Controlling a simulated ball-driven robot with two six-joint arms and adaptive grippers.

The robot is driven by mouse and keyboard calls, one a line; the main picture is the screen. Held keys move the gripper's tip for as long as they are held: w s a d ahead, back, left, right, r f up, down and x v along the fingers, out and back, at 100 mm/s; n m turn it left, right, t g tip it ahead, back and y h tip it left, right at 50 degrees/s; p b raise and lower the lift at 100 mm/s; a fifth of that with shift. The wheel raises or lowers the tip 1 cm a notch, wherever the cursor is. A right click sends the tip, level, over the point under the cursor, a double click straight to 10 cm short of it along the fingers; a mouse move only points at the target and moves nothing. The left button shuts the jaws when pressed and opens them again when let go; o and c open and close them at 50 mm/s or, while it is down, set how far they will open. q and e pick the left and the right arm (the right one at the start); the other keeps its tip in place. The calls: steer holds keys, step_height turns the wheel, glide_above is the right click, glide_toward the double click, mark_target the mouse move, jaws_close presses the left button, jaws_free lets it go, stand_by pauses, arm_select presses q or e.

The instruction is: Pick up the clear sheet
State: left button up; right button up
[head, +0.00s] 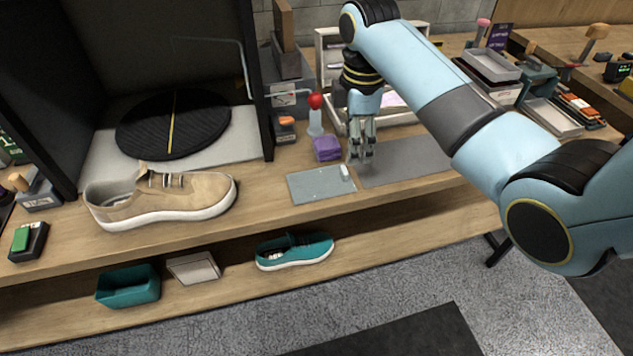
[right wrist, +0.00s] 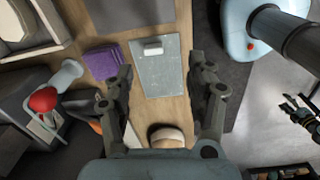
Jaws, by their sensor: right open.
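The clear sheet (head: 318,187) is a flat, grey, see-through rectangle lying on the wooden bench near its front edge. A small white block (head: 345,172) sits on it near one end; the block also shows in the right wrist view (right wrist: 153,49). My right gripper (head: 361,155) points down, just behind and right of the sheet in the head view. In the right wrist view, its two fingers are spread and empty, with the sheet (right wrist: 160,75) between them in the picture. A dark gripper, apparently my left (right wrist: 300,108), shows at the right edge; its jaws are unclear.
A folded purple cloth (head: 327,148) and a red-topped bottle (head: 315,115) stand behind the sheet. A grey mat (head: 405,162) lies to its right. A tan sneaker (head: 165,198) stands to the left. A teal shoe (head: 294,252) is on the lower shelf.

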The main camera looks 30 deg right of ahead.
steer(key=w+r+n, duration=0.1)
steer(key=w+r, duration=0.1)
glide_above(346, 170)
steer(key=shift+n, duration=0.3)
steer(key=f, duration=0.5)
steer(key=shift+w+d, duration=0.1)
steer(key=shift+w, duration=0.15)
steer(key=f, duration=0.5)
steer(key=shift+s+f, duration=0.2)
steer(key=shift+f, duration=0.15)
jaws_close()
steer(key=shift+r, duration=0.1)
